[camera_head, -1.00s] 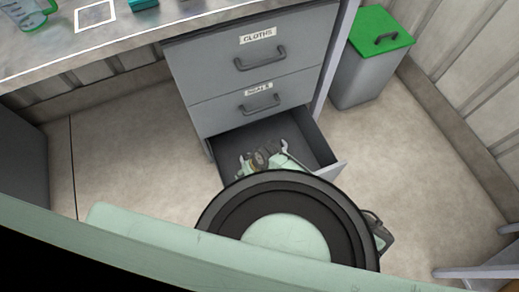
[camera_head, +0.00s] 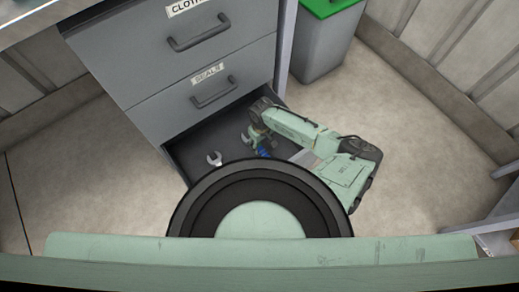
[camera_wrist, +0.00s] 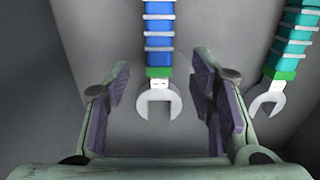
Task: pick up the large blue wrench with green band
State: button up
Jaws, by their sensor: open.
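The blue wrench (camera_wrist: 158,50) lies in the open drawer, with pale stripes on its handle, a green band and a silver open-ended head. In the wrist view it runs down from the top edge, its head between my fingers. Its far end is out of view. A bit of its blue handle (camera_head: 263,151) shows in the head view beside my gripper. My gripper (camera_wrist: 160,82) is open and empty, above the wrench, with no visible contact. A teal wrench (camera_wrist: 292,45) with a green band lies to the right, just outside my right finger.
The open drawer (camera_head: 190,146) is the lowest in a grey cabinet, under one labelled SEALS (camera_head: 208,88). A silver wrench head (camera_head: 214,160) shows in it at left. My body hides the drawer's front. A grey bin with a green lid (camera_head: 328,8) stands right of the cabinet.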

aim_at(260, 148)
jog(key=f, duration=0.4)
jog(key=w+f+b, duration=0.1)
jog(key=shift+a+f, duration=0.3)
jog(key=shift+f, duration=0.1)
jog(key=shift+c, duration=0.6)
grip_shut()
